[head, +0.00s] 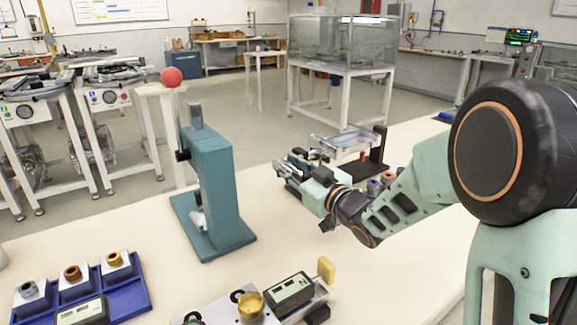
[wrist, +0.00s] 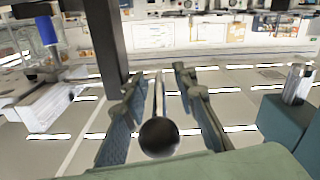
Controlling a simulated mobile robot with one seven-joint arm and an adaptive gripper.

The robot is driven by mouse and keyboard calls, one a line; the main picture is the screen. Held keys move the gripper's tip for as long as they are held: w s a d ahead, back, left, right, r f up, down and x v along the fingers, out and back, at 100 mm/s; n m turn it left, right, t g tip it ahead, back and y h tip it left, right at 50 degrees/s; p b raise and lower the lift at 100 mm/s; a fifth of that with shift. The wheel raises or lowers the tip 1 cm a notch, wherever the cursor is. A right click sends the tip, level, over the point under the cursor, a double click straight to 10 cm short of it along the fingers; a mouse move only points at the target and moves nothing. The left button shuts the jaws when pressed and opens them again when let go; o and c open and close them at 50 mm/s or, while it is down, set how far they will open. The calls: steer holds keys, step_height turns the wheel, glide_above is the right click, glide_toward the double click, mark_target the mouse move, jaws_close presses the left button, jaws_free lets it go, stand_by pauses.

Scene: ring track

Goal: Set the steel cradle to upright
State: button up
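The steel cradle (head: 344,141) is a shiny tray-like piece beside a black upright post (head: 379,150) in the head view. It looks to lie nearly flat, with a slight tilt. My gripper (head: 283,175) is just in front and to the left of it. In the wrist view my gripper (wrist: 162,112) is open. A thin rod ending in a dark ball knob (wrist: 159,138) shows between its fingers, with gaps on both sides. I cannot tell whether the rod joins the cradle. The dark post (wrist: 107,45) stands beside the fingers in that view.
A blue tray (head: 130,293) holds several blocks at front left. A fixture with a yellow knob (head: 250,304) is at front centre. The table between is clear.

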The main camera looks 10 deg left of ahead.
jaws_close()
